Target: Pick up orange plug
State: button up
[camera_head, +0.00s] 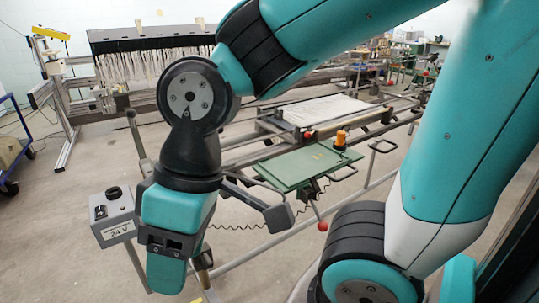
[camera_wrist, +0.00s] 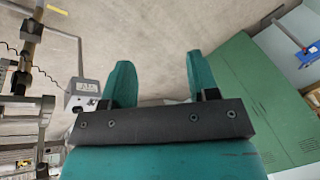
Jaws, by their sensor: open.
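The orange plug (camera_head: 340,139) stands upright on a dark base near the back right edge of a green board (camera_head: 306,166) in the head view. It is small there, and I do not see it in the wrist view. My gripper (camera_wrist: 160,78) shows in the wrist view with two teal fingers apart and nothing between them. In the head view my gripper (camera_head: 166,272) hangs at the lower left, pointing down. It is well to the left of the plug and apart from it, nearer the camera.
A grey control box (camera_head: 114,215) marked 24 V stands just left of my gripper; it also shows in the wrist view (camera_wrist: 84,96). A coiled black cable (camera_head: 250,227) and a red-knobbed lever (camera_head: 322,226) are near the green board. Metal loom rails lie behind.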

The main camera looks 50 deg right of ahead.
aim_at(341, 136)
jog(key=z, duration=2.7)
jog(key=i, duration=0.9)
jog(key=u, duration=1.35)
